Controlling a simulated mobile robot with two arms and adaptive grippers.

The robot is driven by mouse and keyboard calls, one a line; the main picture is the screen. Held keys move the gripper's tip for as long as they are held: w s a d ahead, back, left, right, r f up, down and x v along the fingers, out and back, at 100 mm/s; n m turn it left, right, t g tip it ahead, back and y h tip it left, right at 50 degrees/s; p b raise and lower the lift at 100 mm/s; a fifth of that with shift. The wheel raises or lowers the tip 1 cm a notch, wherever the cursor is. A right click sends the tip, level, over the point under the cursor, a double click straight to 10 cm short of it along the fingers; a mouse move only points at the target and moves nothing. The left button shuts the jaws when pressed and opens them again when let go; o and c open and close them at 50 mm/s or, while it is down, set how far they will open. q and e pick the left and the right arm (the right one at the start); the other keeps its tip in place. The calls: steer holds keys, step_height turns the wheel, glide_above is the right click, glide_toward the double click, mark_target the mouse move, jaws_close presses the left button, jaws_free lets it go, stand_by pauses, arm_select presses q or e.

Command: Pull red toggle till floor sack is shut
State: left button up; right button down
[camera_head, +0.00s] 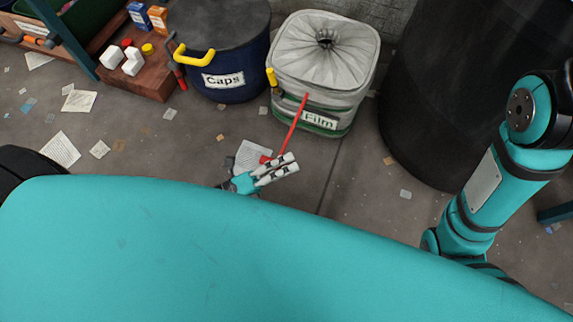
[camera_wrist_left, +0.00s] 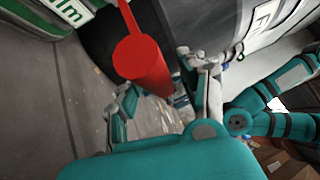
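The floor sack (camera_head: 358,72), pale with a "Film" label, stands on the floor at upper middle. Its top is gathered in pleats around a small dark hole. A straight red cord runs from its front down to the red toggle (camera_head: 266,159) at my left gripper (camera_head: 277,170). In the left wrist view the toggle (camera_wrist_left: 148,65) looms large between the fingers of my left gripper (camera_wrist_left: 165,85), which look shut on it; the finger contact is partly hidden. My right arm shows at the right, but its gripper is not in view.
A blue "Caps" bin (camera_head: 235,92) with a yellow handle stands left of the sack. A large black drum (camera_head: 430,100) stands to its right. A wooden box (camera_head: 140,82) is farther left. Paper scraps litter the open floor.

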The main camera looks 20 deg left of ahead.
arm_select(q)
steer(key=v, duration=1.2)
steer(key=shift+r, duration=0.1)
stand_by(0.4)
